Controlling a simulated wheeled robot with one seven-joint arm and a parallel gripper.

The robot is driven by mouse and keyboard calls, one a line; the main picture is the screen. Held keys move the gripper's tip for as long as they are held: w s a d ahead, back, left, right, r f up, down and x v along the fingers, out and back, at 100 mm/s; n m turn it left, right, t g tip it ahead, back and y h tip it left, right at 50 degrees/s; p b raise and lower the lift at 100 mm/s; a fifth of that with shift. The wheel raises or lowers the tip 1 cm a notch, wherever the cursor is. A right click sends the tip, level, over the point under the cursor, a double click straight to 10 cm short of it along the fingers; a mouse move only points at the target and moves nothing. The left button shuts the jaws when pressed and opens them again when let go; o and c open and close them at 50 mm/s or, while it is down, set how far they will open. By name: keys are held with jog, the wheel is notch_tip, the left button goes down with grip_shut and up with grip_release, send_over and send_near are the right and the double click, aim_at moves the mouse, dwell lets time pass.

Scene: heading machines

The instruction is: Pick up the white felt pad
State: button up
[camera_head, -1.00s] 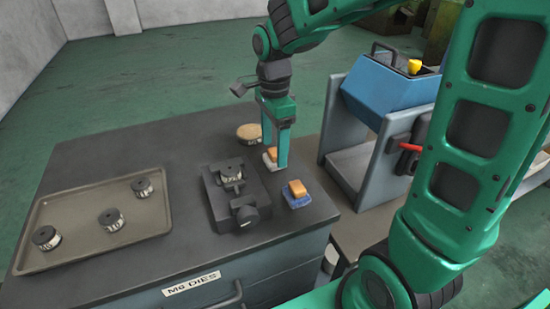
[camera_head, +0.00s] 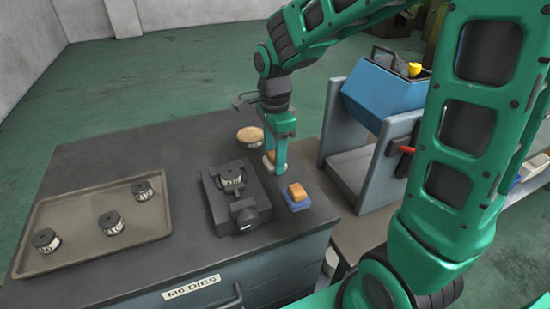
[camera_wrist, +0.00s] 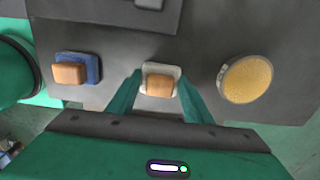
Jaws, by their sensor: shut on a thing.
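The white felt pad (camera_wrist: 151,71) has a tan block on top and sits at the right end of the dark cabinet top. My gripper (camera_wrist: 158,100) is shut on it, with one green finger at each side in the wrist view. In the head view the gripper (camera_head: 273,167) points down and its near finger partly hides the pad (camera_head: 265,159). The pad looks at or very near the cabinet top; I cannot tell if there is a gap.
A blue pad with a tan block (camera_head: 296,195) lies nearby, and a round tan-topped tin (camera_head: 250,135) stands behind. A dark vise-like fixture (camera_head: 236,197) is to the left. A tray (camera_head: 75,217) holds three labelled cylinders. A blue machine (camera_head: 384,95) stands right.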

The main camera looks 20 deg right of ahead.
aim_at(272, 155)
jog(key=shift+r, duration=0.4)
jog(key=r, duration=0.4)
jog(key=shift+s+a, duration=0.1)
jog(key=shift+a, duration=0.3)
jog(key=s+a+r, duration=0.1)
jog(key=a+r, duration=0.1)
jog(key=a, duration=0.1)
jog(key=s+a+r, duration=0.1)
jog(key=a+r, duration=0.1)
jog(key=a, duration=0.2)
jog(key=s+a+r, duration=0.1)
jog(key=a+r, duration=0.1)
jog(key=a, duration=0.1)
jog(key=shift+a+r, duration=0.1)
jog(key=shift+a, duration=0.1)
jog(key=shift+o, duration=0.4)
